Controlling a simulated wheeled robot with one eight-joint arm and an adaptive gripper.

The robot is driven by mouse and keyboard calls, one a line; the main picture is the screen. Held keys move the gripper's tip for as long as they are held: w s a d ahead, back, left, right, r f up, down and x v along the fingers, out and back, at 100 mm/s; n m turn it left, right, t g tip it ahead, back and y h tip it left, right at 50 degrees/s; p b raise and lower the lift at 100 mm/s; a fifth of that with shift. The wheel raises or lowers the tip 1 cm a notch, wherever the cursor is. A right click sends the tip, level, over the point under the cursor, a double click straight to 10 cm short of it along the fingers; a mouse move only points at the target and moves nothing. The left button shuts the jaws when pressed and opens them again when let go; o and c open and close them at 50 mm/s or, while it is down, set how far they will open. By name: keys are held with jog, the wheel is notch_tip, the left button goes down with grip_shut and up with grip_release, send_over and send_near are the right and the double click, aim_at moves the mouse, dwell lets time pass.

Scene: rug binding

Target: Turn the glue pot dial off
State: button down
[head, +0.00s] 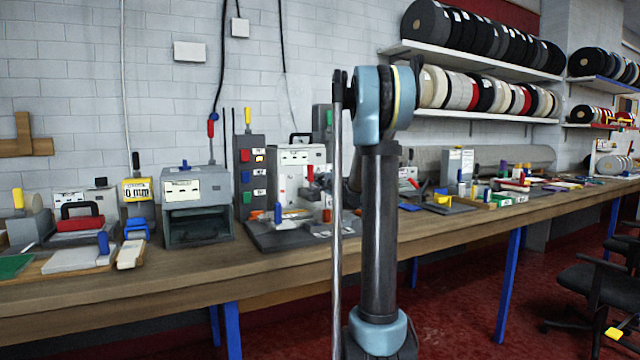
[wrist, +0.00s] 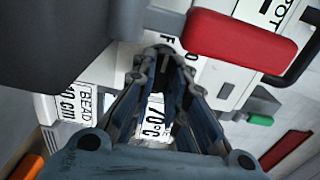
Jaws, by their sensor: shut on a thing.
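The glue pot is the white machine (head: 290,186) with a black top handle on the bench, partly behind my arm in the head view. In the wrist view its white face (wrist: 218,72) fills the middle, with a "POT" label at the top right and a "70 °C" label (wrist: 154,120) between my fingers. My gripper (wrist: 166,56) is at this face, its fingertips close together and shut on the dial. The dial is mostly hidden by the fingertips, so its setting cannot be read. Part of a label with an "F" shows just beyond them.
A red lever or grip (wrist: 240,42) juts out close beside my fingertips. A "BEAD 10 cm" label (wrist: 72,106) is at left. In the head view, a dark grey switch tower (head: 250,178) and a grey box machine (head: 197,200) stand left of the pot.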

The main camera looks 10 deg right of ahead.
jog(key=shift+s+f, duration=0.1)
jog(key=shift+s, duration=0.05)
jog(key=c, duration=1.6)
grip_release()
jog(key=v, duration=1.1)
jog(key=shift+s, duration=0.3)
jog(key=shift+d, duration=0.15)
